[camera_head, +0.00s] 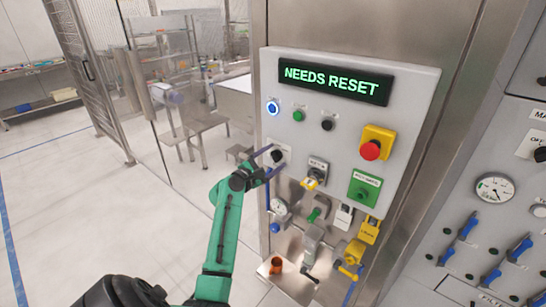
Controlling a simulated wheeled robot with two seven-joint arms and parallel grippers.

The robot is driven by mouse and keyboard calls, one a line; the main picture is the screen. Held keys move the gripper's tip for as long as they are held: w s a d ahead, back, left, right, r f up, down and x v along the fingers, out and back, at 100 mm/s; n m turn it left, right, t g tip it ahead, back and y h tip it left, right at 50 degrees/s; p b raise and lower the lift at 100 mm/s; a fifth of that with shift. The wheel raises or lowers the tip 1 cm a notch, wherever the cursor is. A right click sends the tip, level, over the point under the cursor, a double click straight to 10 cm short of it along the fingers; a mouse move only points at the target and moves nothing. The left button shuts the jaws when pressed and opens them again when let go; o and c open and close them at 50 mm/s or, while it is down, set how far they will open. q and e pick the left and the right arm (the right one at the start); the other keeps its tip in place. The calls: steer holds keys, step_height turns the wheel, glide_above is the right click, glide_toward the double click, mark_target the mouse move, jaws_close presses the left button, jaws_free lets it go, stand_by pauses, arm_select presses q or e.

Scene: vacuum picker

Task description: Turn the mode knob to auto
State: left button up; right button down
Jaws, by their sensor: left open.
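The control panel (414,100) is a light grey plate on a steel cabinet. A black knob (277,156) on a white label sits at its left side, under the row of small buttons; I take it as the mode knob. Its label and pointer are too small to read. My left gripper (269,162), on a green arm from below, is at this knob. Its two thin bluish fingers are open, one above and one below the knob. Whether they touch it I cannot tell. My right gripper is not in view.
A display (334,81) reads NEEDS RESET in green. A red emergency button (371,150) on yellow and a green box (365,188) are at the right. Another switch (316,170) is close right of the gripper. Valves and locks hang below. Open floor (90,200) lies left.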

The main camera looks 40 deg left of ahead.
arm_select(q)
jaws_close()
steer(key=shift+f+m, duration=0.1)
steer(key=shift+m, duration=0.2)
steer(key=m, duration=0.1)
steer(key=m+b, duration=0.2)
steer(key=m, duration=0.1)
steer(key=shift+d+f, duration=0.1)
steer(key=shift+f, duration=0.15)
steer(key=m+b, duration=0.2)
steer(key=m, duration=0.2)
steer(key=shift+f+m+b, duration=0.1)
steer(key=shift+m+b, duration=0.2)
steer(key=m+b, duration=0.2)
steer(key=m, duration=0.2)
steer(key=shift+m, duration=0.3)
steer(key=shift+m+b, duration=0.65)
steer(key=shift+m, duration=1.35)
